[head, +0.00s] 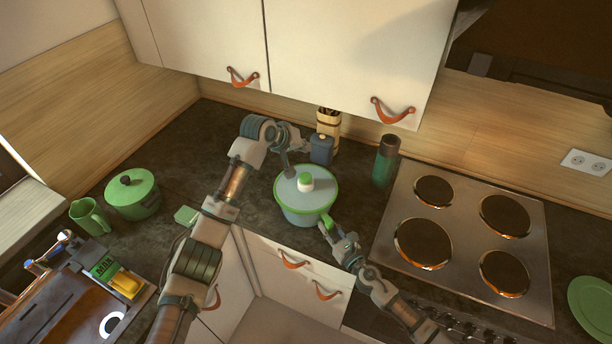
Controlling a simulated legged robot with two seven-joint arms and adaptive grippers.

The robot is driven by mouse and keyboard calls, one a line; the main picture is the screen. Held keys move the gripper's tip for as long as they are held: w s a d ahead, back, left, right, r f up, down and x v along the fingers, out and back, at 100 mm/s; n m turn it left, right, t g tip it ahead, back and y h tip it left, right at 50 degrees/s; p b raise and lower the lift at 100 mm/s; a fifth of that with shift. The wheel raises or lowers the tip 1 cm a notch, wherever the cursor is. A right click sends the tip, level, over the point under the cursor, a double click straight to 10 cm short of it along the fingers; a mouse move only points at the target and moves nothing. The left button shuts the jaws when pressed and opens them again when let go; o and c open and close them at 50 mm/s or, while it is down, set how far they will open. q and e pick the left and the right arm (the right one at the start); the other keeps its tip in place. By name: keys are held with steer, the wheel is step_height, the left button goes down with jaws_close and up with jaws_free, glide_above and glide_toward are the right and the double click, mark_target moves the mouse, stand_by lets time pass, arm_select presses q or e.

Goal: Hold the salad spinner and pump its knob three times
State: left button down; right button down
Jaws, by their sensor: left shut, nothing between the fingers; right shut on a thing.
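The salad spinner (292,210) stands upright on the dark counter near its front edge, with a pale lid, green rim and clear bowl. Its knob (305,181), white with a green top, stands up at the middle of the lid. My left gripper (289,170) is shut and empty, pointing down just behind and left of the knob, apart from it. Its height over the lid is hard to tell. My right gripper (329,226) is shut on the front right rim of the spinner, at a green part. Its fingertips are small in view.
A blue canister (321,149), a wooden utensil holder (329,122) and a green bottle (385,162) stand behind the spinner. A stove (464,238) is to the right. A green pot (132,196) and green jug (89,216) are at left. Cabinets hang above.

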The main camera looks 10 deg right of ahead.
mark_target(305, 176)
arm_select(q)
steer(key=shift+f, duration=4.45)
steer(key=shift+f, duration=0.1)
steer(key=shift+s+a+f, duration=0.1)
steer(key=shift+f, duration=0.1)
arm_select(e)
steer(key=shift+r, duration=0.1)
arm_select(q)
steer(key=shift+f, duration=1.25)
steer(key=shift+r, duration=1.65)
steer(key=shift+r, duration=0.1)
